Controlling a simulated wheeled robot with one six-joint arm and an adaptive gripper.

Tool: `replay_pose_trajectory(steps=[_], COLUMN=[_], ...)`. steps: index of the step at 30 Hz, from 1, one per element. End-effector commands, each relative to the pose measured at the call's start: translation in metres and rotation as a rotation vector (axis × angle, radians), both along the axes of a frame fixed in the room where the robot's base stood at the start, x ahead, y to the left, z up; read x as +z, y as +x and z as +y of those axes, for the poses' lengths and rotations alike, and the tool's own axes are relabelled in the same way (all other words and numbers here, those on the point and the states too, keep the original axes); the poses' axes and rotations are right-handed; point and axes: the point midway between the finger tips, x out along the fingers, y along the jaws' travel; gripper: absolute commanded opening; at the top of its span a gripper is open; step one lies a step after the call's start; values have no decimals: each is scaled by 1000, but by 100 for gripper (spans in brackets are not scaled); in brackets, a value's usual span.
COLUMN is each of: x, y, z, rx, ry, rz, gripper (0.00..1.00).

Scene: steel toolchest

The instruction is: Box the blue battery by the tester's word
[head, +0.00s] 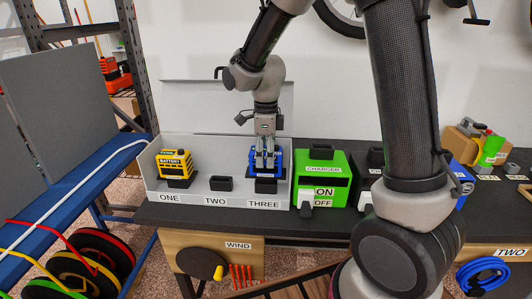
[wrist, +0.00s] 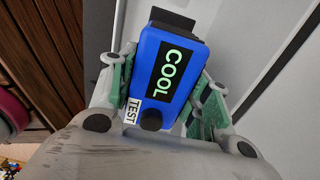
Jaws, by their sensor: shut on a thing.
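The blue battery (head: 252,162) is at the right end of the white box, over the holder marked THREE (head: 265,186). I cannot tell whether it is seated there or just above. My gripper (head: 265,163) points down and is shut on it. In the wrist view the blue battery (wrist: 148,75) lies between the fingers. Its display (wrist: 172,70) reads COOL in green, beside a TEST label (wrist: 133,109) and a dark round knob (wrist: 151,119). The white box (head: 215,147) has holders marked ONE, TWO and THREE. A yellow battery (head: 175,163) stands in ONE; TWO (head: 220,183) is empty.
A green charger (head: 322,160) with an ON/OFF switch stands right of the white box. Further right, my arm partly hides a dark unit (head: 376,157). The bench front carries a WIND crank panel (head: 238,252). A blue rack (head: 85,192) stands at the left.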

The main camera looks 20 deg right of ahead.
Motion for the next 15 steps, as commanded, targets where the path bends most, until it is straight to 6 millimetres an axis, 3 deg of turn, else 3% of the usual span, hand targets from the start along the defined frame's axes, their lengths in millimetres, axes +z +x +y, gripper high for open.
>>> replay_pose_trajectory(steps=[15], x=[-12], y=[0], z=[0], rx=[0], ry=[0], rz=[0], gripper=[5])
